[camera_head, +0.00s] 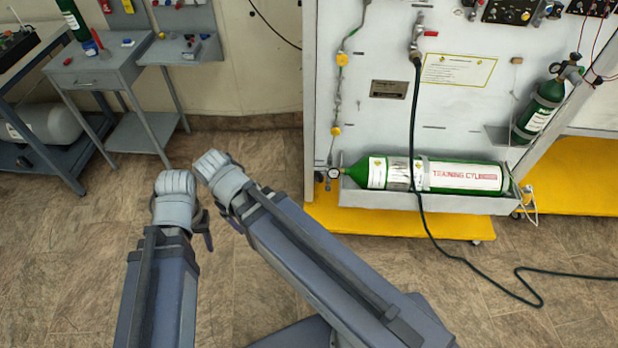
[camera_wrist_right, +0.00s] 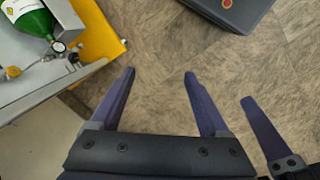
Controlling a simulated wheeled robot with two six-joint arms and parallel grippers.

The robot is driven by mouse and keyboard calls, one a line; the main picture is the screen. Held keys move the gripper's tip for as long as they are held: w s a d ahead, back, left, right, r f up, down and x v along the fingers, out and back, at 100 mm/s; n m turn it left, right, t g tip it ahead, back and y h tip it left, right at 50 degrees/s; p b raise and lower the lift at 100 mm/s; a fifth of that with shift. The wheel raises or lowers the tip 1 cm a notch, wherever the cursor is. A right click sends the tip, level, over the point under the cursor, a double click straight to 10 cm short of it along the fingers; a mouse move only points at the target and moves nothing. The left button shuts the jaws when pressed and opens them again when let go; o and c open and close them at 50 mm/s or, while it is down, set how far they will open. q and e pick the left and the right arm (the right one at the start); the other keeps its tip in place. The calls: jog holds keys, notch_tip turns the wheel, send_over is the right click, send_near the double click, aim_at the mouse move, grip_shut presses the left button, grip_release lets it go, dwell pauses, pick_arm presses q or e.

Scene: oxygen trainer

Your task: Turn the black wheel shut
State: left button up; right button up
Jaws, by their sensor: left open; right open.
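A green training cylinder (camera_head: 430,174) lies in a tray low on the white trainer panel, with a gauge at its left end. A small dark part (camera_head: 319,176) beside the gauge may be the black wheel; it is too small to tell. The right wrist view shows a dark fitting (camera_wrist_right: 73,59) by the same gauge. My right gripper (camera_wrist_right: 158,80) is open and empty over the floor, apart from the trainer. My left gripper (camera_head: 203,228) is open beside it, its fingers mostly hidden by its own wrist. One left finger shows in the right wrist view.
A smaller green cylinder (camera_head: 540,110) with a dark top fitting leans at the panel's right. A yellow base (camera_head: 400,222) sticks out below the tray. A black hose (camera_head: 425,220) hangs down onto the floor. A grey workbench (camera_head: 100,70) stands at left. Open floor lies between.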

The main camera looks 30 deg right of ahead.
jog(key=shift+o, duration=0.8)
jog(key=w+d+f+n+h+b, duration=0.1)
jog(key=w+d+f+b, duration=0.2)
jog(key=f+b, duration=0.3)
jog(key=w+d+f+n+t+h+b, duration=0.1)
jog(key=w+d+f+h+b, duration=0.1)
jog(key=w+d+f+b, duration=0.2)
notch_tip(320, 180, down, 3)
jog(key=shift+w+d+r+n+b, duration=0.2)
jog(key=shift+w+n+b, duration=0.1)
jog(key=shift+b, duration=0.95)
jog(key=n+t+h+b, duration=0.2)
jog(key=n+h+b, duration=0.95)
jog(key=b, duration=2.85)
send_near(317, 177)
jog(key=d+f+m+h, duration=0.1)
jog(key=d+m, duration=0.1)
jog(key=shift+w+d+f+n, duration=0.15)
jog(key=shift+d+n, duration=0.05)
jog(key=shift+n, duration=0.15)
jog(key=shift+d, duration=0.1)
jog(key=shift+w+d, duration=0.25)
jog(key=shift+d, duration=1)
jog(key=shift+w+d, duration=0.2)
jog(key=shift+d, duration=1)
jog(key=shift+w+d, duration=0.25)
jog(key=shift+d, duration=1)
jog(key=shift+c, duration=0.4)
jog(key=c, duration=1.3)
